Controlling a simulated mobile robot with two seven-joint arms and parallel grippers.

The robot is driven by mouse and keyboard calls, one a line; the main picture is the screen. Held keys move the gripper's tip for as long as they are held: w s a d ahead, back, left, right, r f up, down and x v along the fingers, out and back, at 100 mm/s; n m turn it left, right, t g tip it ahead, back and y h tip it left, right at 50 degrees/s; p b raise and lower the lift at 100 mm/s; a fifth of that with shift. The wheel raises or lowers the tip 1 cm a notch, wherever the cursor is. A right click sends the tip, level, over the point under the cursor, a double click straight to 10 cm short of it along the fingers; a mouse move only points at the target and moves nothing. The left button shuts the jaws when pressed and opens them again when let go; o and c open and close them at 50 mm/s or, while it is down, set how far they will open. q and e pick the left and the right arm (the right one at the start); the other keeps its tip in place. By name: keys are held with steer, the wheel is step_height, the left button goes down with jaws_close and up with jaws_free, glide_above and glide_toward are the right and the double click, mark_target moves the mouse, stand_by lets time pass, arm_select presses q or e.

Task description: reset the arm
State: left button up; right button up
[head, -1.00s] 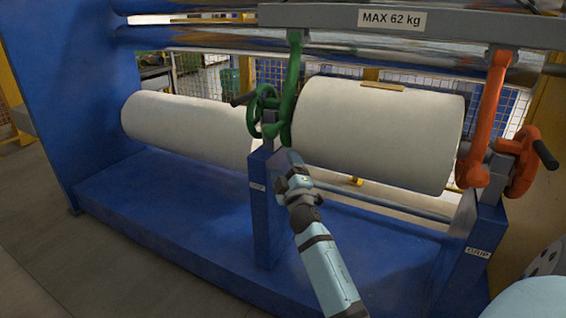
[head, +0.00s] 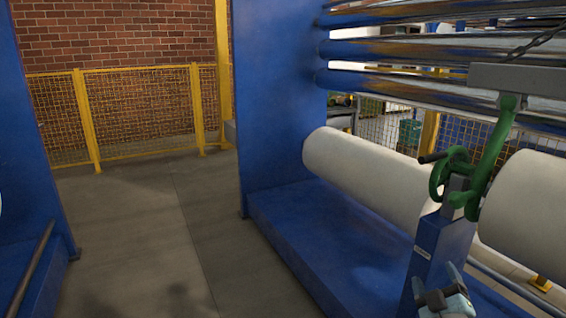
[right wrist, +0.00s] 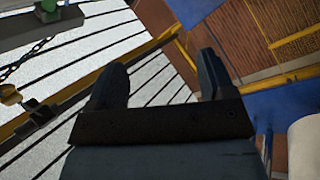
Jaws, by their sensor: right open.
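My right gripper (head: 436,281) is at the bottom right of the head view, in front of the blue post under the green handwheel. In the right wrist view its two dark fingers (right wrist: 162,72) stand wide apart with nothing between them. It is open and empty. The green handwheel and hook (head: 452,178) sit on top of the blue post (head: 440,245). My left gripper is not in view.
A long white roll (head: 365,178) lies behind the blue base (head: 330,245). Another white roll (head: 525,205) is cut off at the right edge. Grey floor (head: 150,220) lies open at left, before a yellow mesh fence (head: 140,110) and brick wall.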

steer(key=s+a+f+m+g+y, duration=0.25)
steer(key=s+a+y, duration=0.25)
steer(key=s+a, duration=0.65)
steer(key=s+a+f+m+g+y, duration=0.2)
steer(key=s+a+f+g+y, duration=0.3)
steer(key=s+a, duration=0.6)
arm_select(q)
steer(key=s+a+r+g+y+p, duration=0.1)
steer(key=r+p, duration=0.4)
steer(key=p, duration=1.1)
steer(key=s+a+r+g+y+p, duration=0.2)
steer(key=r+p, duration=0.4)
steer(key=p, duration=1.1)
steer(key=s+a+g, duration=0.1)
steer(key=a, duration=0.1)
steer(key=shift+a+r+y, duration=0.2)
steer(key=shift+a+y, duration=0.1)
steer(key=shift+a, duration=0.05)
arm_select(e)
steer(key=s+d+r+g+h, duration=0.1)
steer(key=d+r, duration=0.1)
steer(key=r, duration=0.4)
steer(key=s+d+r+g+h, duration=0.1)
steer(key=d+r, duration=0.1)
steer(key=r, duration=0.4)
steer(key=shift+s+d+h, duration=0.2)
steer(key=shift+s+h, duration=0.1)
steer(key=shift+h, duration=0.1)
